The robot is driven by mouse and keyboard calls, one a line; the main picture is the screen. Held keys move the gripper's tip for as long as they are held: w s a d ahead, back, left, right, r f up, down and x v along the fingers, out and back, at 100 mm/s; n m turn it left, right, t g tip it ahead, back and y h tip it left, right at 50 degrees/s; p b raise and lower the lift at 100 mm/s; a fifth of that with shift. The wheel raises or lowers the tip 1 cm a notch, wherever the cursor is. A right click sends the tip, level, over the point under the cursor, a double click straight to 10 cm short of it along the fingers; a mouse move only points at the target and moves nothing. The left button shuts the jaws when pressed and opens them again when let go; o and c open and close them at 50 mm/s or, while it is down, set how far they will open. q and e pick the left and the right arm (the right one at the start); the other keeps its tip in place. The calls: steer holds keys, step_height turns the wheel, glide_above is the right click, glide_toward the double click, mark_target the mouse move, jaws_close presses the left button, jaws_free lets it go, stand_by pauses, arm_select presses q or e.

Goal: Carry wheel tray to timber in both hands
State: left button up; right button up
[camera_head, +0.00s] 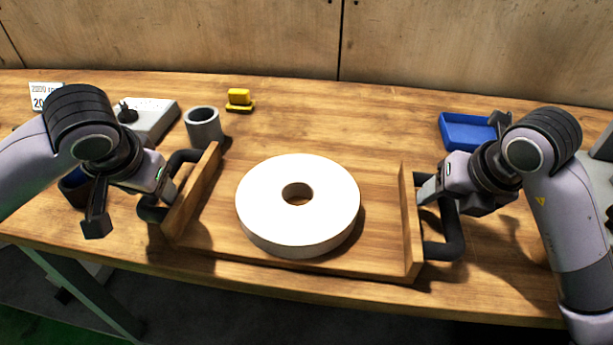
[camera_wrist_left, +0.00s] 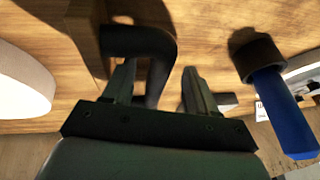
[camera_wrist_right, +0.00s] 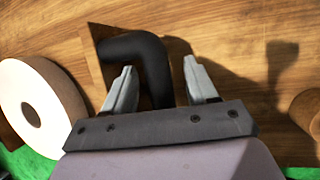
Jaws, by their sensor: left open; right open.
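The wheel tray (camera_head: 378,262) is a wooden board with upright end walls and a dark handle on each end. It rests on the wooden bench, with a thick white grinding wheel (camera_head: 335,205) lying flat on it. My left gripper (camera_wrist_left: 158,82) is open, its fingers on either side of the left handle (camera_wrist_left: 150,45). My right gripper (camera_wrist_right: 160,80) is open, its fingers on either side of the right handle (camera_wrist_right: 135,47). Both grippers also show at the tray's ends in the head view, partly hiding the handles. I cannot tell which thing is the timber.
A grey cylinder (camera_head: 203,130) stands just behind the tray's left end. A yellow item (camera_head: 239,101) and a blue bin (camera_head: 464,133) sit farther back. A blue-handled tool (camera_wrist_left: 280,110) lies beyond my left gripper. Bare bench lies behind the wheel.

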arm_select(q)
steer(key=v, duration=0.9)
steer(key=shift+s+r, duration=0.15)
steer(key=shift+r, duration=0.15)
arm_select(e)
steer(key=shift+r, duration=0.1)
steer(key=v, duration=1.2)
